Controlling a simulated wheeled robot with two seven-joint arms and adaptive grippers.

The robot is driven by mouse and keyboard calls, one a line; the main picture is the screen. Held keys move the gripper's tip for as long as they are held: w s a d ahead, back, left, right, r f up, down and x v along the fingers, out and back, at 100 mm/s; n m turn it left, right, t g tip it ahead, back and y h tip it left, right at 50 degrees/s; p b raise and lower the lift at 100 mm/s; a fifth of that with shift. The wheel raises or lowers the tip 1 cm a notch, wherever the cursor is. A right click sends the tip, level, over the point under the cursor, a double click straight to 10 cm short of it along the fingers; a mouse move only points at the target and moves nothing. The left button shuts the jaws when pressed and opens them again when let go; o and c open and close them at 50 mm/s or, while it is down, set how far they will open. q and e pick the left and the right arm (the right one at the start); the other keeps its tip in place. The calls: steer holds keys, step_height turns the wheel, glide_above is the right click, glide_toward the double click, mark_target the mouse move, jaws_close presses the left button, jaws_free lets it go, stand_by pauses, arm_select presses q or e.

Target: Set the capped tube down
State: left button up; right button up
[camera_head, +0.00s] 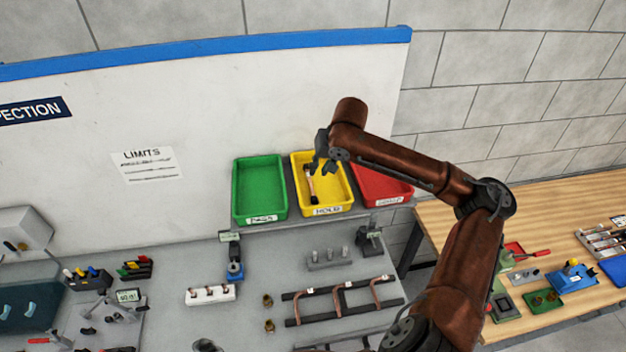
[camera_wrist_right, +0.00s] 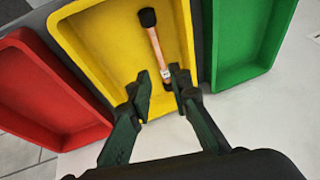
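The capped tube (camera_wrist_right: 156,48) is a thin copper tube with a black cap at one end and a pale label near the other. It lies in the yellow bin (camera_wrist_right: 88,50), marked HOLD in the head view. The tube also shows in the head view (camera_head: 311,186), inside the yellow bin (camera_head: 344,196). My right gripper (camera_wrist_right: 160,82) is open, its fingers parted on either side of the tube's uncapped end. Whether a finger touches the tube I cannot tell. In the head view my right gripper (camera_head: 322,168) hangs over the yellow bin. My left gripper is not in view.
A green bin (camera_head: 259,216) stands left of the yellow one and a red bin (camera_head: 384,192) right, partly behind my right arm. A rack of bent copper tubes (camera_head: 342,300) lies on the grey bench below. A whiteboard (camera_head: 220,120) rises behind.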

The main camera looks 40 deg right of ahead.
steer(key=shift+v, duration=1.45)
